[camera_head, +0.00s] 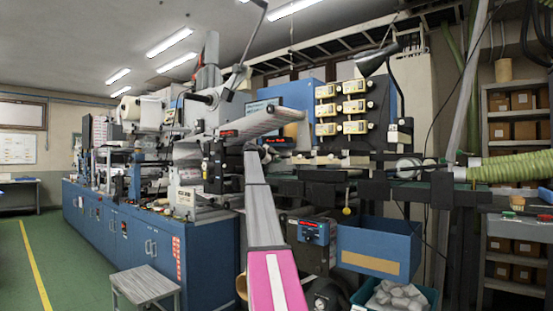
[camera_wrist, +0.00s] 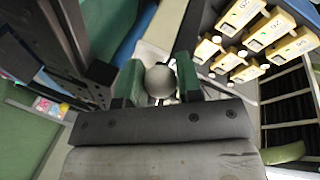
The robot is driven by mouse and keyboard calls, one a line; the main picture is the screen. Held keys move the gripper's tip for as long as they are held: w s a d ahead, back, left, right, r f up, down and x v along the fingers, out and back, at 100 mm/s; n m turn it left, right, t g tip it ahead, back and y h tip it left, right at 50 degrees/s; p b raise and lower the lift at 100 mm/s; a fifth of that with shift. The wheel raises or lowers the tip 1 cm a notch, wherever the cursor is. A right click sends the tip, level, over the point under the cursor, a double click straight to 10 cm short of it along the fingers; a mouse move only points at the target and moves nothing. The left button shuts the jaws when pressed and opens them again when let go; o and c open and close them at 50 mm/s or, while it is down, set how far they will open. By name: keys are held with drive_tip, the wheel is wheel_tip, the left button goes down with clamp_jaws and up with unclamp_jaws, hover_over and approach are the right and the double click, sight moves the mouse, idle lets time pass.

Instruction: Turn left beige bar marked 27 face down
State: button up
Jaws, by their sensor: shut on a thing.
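In the wrist view my gripper (camera_wrist: 159,82) has its two green fingers shut on a grey round knob (camera_wrist: 160,81). A pale beige piece (camera_wrist: 164,27) shows beyond the knob; I cannot tell whether they are joined. Several beige bars (camera_wrist: 270,29) with dark markings and pale round ends are mounted at the upper right, apart from my fingers. The same group of beige bars (camera_head: 356,107) sits in two columns on a panel in the head view. I cannot read 27 on any bar for sure. My gripper cannot be made out clearly in the head view.
In the head view a dark rail (camera_head: 385,189) runs below the panel. A blue bin (camera_head: 378,246) hangs under it, above a teal tub of pale lumps (camera_head: 398,298). A green ribbed hose (camera_head: 510,167) is at right. Green floor lies open at left, beyond a small stool (camera_head: 146,285).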

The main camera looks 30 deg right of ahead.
drive_tip(key=shift+s, duration=0.15)
idle(0.3)
drive_tip(key=o, duration=0.9)
drive_tip(key=shift+d, duration=0.1)
drive_tip(key=v, duration=1)
drive_tip(key=shift+a, duration=0.45)
